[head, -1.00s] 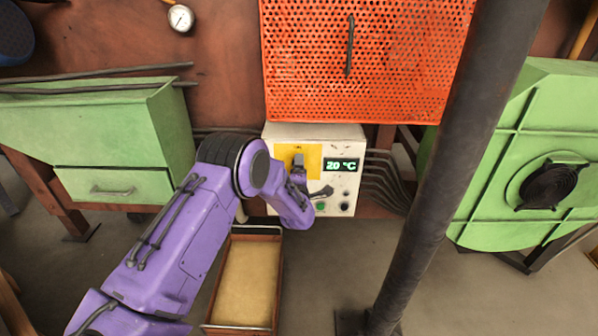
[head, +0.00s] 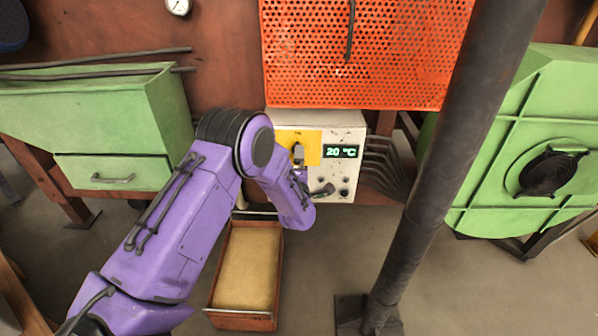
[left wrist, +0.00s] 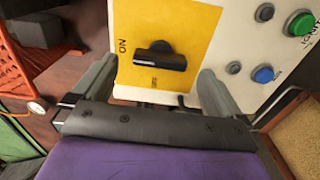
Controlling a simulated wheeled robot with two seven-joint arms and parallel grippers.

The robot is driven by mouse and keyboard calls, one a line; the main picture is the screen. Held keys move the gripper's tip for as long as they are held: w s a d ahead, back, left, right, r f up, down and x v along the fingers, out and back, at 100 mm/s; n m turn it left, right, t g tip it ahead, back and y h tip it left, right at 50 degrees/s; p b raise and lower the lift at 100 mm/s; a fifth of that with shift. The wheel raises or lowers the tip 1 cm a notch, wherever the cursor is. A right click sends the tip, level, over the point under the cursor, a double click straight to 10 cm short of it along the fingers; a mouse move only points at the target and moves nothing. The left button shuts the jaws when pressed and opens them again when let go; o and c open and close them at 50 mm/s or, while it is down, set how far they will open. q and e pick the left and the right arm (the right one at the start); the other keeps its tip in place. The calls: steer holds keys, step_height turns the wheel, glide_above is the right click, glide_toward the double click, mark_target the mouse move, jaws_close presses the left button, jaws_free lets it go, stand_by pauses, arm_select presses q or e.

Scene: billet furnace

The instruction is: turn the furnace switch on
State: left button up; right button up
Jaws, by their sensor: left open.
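The furnace switch is a black bar-shaped knob (left wrist: 160,57) on a yellow plate (left wrist: 195,22) in the left wrist view. The bar lies roughly across the picture, and the word ON is printed on the plate to its left. In the head view the yellow plate (head: 313,140) is on the white control box (head: 345,120), partly hidden by my arm. My left gripper (left wrist: 158,72) is open, its two fingers on either side of the knob in the picture. I cannot tell whether they touch it. My right gripper is not in view.
The box's display (head: 342,151) reads 20 °C. Green (left wrist: 300,22) and blue (left wrist: 263,74) buttons are right of the plate. An orange perforated panel (head: 400,60) is above the box. A dark post (head: 425,190) stands to the right, and an open tray (head: 210,290) is below.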

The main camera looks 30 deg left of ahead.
arm_select(q)
steer(key=v, duration=0.5)
steer(key=shift+s+d, duration=0.15)
steer(key=shift+s, duration=0.05)
steer(key=s+d+f+m+g+h+p, duration=0.4)
steer(key=s+f+m+g, duration=0.1)
steer(key=s+f+m, duration=0.7)
steer(key=s+d+f+m+g+h+p, duration=0.1)
steer(key=s+m+g+p, duration=0.4)
steer(key=s, duration=2.1)
steer(key=shift+s+d+g+h+p, duration=0.35)
steer(key=shift+d+g+p, duration=0.3)
steer(key=shift+g, duration=0.45)
